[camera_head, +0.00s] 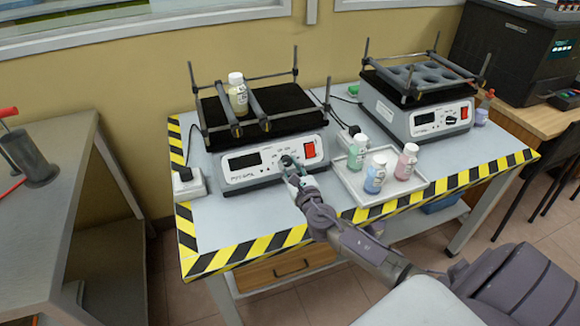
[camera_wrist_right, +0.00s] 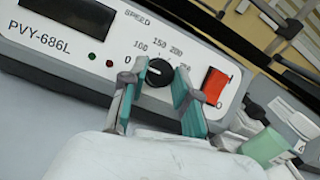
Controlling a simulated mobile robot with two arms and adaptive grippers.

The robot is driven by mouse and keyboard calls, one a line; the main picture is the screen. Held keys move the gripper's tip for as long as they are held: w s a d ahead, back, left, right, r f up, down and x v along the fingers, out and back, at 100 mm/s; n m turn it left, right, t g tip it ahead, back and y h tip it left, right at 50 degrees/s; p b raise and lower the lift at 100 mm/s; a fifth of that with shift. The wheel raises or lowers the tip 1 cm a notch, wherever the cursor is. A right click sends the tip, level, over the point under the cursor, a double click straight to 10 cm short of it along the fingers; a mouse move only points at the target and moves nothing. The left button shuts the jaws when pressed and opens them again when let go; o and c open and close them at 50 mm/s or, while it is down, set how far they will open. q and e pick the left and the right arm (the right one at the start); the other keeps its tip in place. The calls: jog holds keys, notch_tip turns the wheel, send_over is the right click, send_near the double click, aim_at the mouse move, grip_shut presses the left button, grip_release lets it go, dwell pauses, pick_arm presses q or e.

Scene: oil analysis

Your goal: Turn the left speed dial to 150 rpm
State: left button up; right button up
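The left shaker (camera_head: 262,160) stands on the table, with a speed dial (camera_wrist_right: 159,72) on its white front panel. In the right wrist view the dial is a black round knob inside a printed scale of 0, 100, 150, 200 and 250. Its pointer seems to face the upper left, too small to read exactly. My right gripper (camera_head: 291,169) is at the panel; in the wrist view its teal-padded fingers (camera_wrist_right: 160,90) stand apart on either side of the dial. I cannot tell whether the pads touch it. The display (camera_wrist_right: 78,12) is dark. My left gripper is out of view.
A red switch (camera_wrist_right: 214,86) sits right of the dial. A tray (camera_head: 350,186) with several capped bottles stands close to my right arm. A second shaker (camera_head: 420,118) stands to the right.

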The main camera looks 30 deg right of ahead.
grip_shut()
jog(key=shift+m, duration=0.3)
jog(key=m+h, duration=0.2)
jog(key=m, duration=0.1)
jog(key=shift+a+g+p, duration=0.2)
jog(key=shift+g+p, duration=0.1)
jog(key=shift+g, duration=0.1)
jog(key=m+h, duration=0.1)
jog(key=m, duration=0.1)
jog(key=m+g+h+p, duration=0.1)
jog(key=m, duration=0.2)
jog(key=shift+w+a+r+g, duration=0.1)
jog(key=shift+r+g, duration=0.05)
jog(key=shift+g, duration=0.15)
jog(key=m+g+p, duration=0.1)
jog(key=m, duration=0.1)
jog(key=m+g+h+p, duration=0.1)
jog(key=m, duration=0.2)
jog(key=shift+w+a+r, duration=0.1)
jog(key=shift+r, duration=0.1)
jog(key=shift+m+g+h+p, duration=0.3)
jog(key=shift+m+g+p, duration=0.55)
jog(key=shift+m, duration=1.15)
